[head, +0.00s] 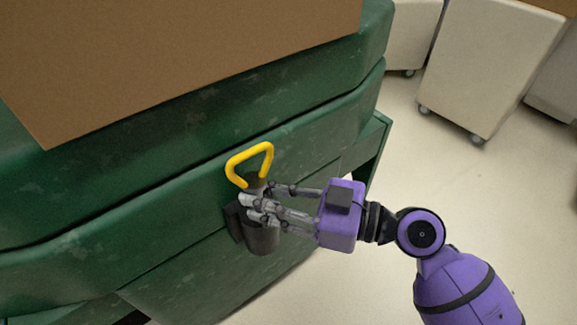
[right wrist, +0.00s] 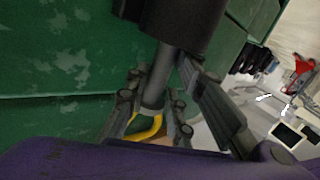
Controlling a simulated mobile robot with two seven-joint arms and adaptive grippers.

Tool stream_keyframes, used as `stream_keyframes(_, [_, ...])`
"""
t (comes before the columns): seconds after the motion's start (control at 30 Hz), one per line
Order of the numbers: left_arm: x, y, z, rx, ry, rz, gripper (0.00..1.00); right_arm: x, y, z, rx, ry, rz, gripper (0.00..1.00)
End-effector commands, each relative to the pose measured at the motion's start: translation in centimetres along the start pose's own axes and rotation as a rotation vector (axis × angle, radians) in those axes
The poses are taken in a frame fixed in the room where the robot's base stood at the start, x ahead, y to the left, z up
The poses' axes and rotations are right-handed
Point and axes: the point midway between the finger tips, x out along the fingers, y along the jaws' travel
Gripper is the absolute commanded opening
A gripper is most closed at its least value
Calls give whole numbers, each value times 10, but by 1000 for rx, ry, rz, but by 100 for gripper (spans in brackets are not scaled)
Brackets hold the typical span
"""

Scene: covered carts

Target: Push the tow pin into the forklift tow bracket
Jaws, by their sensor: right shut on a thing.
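The tow pin has a yellow loop handle (head: 250,165) and a grey shaft, which shows in the right wrist view (right wrist: 159,75). The dark tow bracket (head: 263,238) is fixed to the front of the green forklift body; it also shows in the right wrist view (right wrist: 185,22). My right gripper (head: 258,202) is shut on the tow pin just below the handle, over the bracket. In the right wrist view, a length of bare shaft shows between fingers and bracket, and its end meets the bracket. How deep it sits is hidden. My left gripper is not in view.
The green forklift body (head: 190,190) fills the left, with a brown panel (head: 170,60) on top. Pale wheeled carts (head: 485,65) stand at the back right. The pale floor (head: 400,150) right of the forklift is clear apart from my arm.

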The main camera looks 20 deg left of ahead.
Motion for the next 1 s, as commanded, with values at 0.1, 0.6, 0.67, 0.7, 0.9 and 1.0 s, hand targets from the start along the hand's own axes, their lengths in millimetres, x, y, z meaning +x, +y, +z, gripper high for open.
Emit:
stream_keyframes(0.1, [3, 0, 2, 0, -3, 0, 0, 0, 0, 2, -1, 3, 1, 0])
stream_keyframes(0.6, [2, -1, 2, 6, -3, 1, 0, 0, 0, 4, 0, -3, 0, 44])
stream_keyframes(0.67, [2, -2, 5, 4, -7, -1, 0, -1, 0, 6, 1, -7, -1, 44])
stream_keyframes(0.7, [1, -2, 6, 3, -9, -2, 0, -2, 0, 6, 1, -7, 0, 44])
stream_keyframes(0.9, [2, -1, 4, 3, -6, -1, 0, -26, 0, 8, 4, -11, 2, 44])
stream_keyframes(1.0, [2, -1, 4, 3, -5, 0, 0, -48, 0, 8, 4, -10, 3, 44])
